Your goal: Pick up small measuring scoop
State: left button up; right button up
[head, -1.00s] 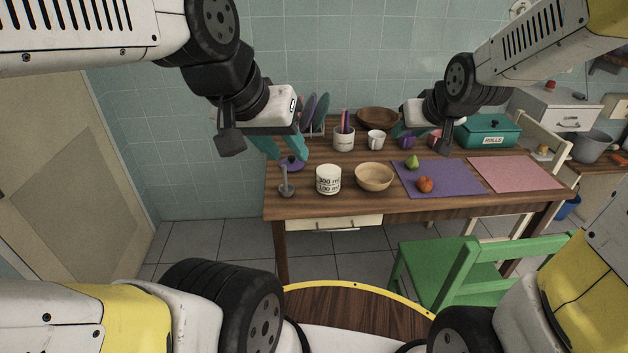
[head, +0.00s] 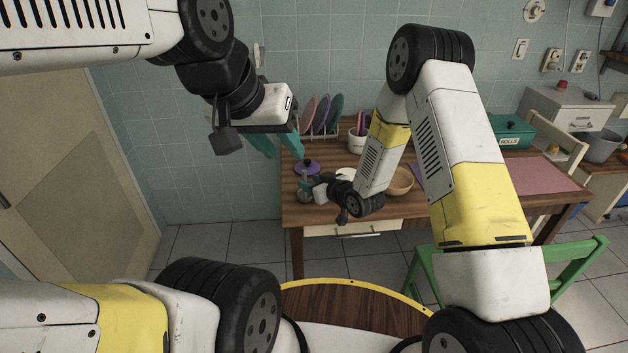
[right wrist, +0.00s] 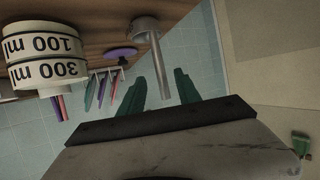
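The small measuring scoop (right wrist: 146,27) is a grey metal cup with a long straight handle. It stands on the wooden table with its handle pointing up, which is downward in the tilted right wrist view. My right gripper (right wrist: 163,88) is open, its two teal fingers apart with the handle's end between them in that view. I cannot tell whether they touch it. In the head view my right gripper (head: 304,188) is low at the table's left end and mostly covers the scoop. My left gripper (head: 277,146) is open and empty, above the table's left end.
White measuring cups (right wrist: 45,65) marked 100 ml and 300 ml stand beside the scoop. A plate rack (head: 322,116) stands at the back. A wooden bowl (head: 401,181) is partly hidden by my right arm. A green chair (head: 566,262) stands in front.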

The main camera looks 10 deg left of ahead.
send_over(300, 193)
notch_tip(300, 193, down, 2)
jog(key=shift+f, duration=0.1)
grip_shut()
